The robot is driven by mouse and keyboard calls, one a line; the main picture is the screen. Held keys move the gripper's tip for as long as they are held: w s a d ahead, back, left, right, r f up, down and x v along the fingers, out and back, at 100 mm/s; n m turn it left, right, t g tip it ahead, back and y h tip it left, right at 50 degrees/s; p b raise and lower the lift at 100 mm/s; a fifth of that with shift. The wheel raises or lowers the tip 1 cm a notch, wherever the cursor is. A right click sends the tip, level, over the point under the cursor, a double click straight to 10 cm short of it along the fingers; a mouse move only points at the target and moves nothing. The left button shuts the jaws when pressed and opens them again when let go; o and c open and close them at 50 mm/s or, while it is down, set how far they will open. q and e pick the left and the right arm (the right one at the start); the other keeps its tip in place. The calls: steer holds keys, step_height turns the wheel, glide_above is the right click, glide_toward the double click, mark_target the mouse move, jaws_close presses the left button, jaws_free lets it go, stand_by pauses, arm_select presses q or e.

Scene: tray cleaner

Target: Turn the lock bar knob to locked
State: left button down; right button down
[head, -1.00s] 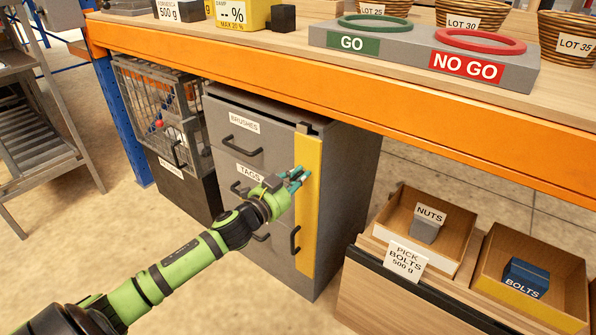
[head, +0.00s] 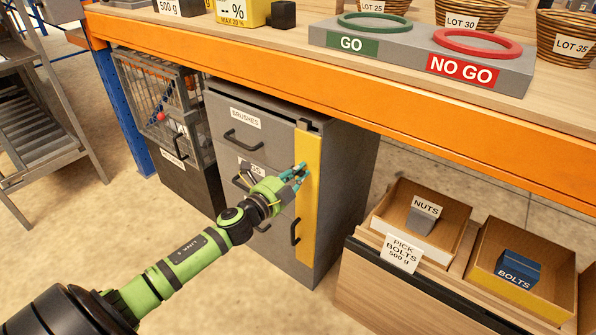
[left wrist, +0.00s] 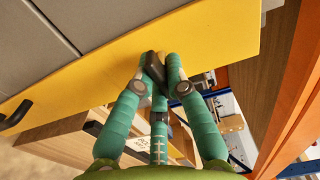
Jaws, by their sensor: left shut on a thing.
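The yellow lock bar (head: 307,210) runs upright down the right front edge of the grey drawer cabinet (head: 340,200). It also shows large in the left wrist view (left wrist: 215,45). My left gripper (head: 299,176) is at the upper half of the bar. In the left wrist view its teal fingers (left wrist: 160,68) are closed around a small dark knob (left wrist: 152,62) on the bar's face. The fingers hide much of the knob, so I cannot read its setting. My right gripper is in neither view.
The cabinet stands under the orange-edged bench (head: 350,110). A wire cage (head: 165,115) is to its left. A wooden unit with a nuts bin (head: 445,240) and a bolts bin (head: 545,270) is to its right. Drawer handles (head: 295,232) stick out beside the bar.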

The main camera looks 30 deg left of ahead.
arm_select(q)
steer(key=shift+m, duration=0.4)
steer(key=c, duration=1.2)
jaws_free()
steer(key=shift+c, duration=0.2)
steer(key=shift+s+f, duration=0.1)
steer(key=shift+s, duration=0.45)
steer(key=s+a, duration=0.1)
steer(key=s, duration=1)
steer(key=shift+w, duration=0.1)
